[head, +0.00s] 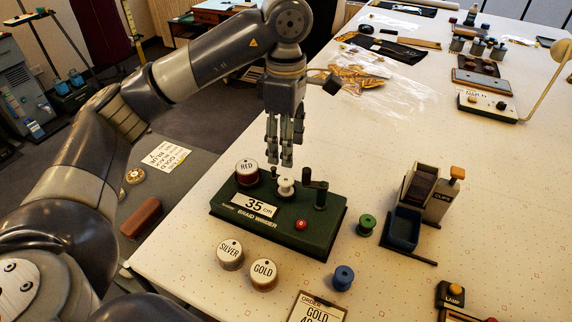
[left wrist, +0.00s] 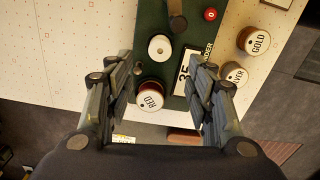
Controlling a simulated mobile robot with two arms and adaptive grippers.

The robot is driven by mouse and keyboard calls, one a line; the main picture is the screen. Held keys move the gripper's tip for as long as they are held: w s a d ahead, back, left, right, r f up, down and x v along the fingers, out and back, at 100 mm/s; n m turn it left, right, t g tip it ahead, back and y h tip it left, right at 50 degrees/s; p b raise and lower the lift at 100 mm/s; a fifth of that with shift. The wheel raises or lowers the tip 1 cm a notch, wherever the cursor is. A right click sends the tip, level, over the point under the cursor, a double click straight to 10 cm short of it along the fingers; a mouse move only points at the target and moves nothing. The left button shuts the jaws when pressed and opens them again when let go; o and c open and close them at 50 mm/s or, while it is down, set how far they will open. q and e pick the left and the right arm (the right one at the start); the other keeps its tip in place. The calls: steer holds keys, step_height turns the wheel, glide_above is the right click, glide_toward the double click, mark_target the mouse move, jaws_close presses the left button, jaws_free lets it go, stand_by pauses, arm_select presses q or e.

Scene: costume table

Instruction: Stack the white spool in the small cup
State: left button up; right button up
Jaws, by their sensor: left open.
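I cannot identify a small cup for certain; several small grey cup-like containers (head: 457,45) stand far back on the right. My right gripper is not in view.
The winder's crank (head: 316,185) rises close right of the white spool. A clips dispenser with a blue bin (head: 403,230) is farther right.

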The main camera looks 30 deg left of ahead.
arm_select(q)
steer(key=shift+r, duration=1.55)
steer(key=shift+s, duration=0.1)
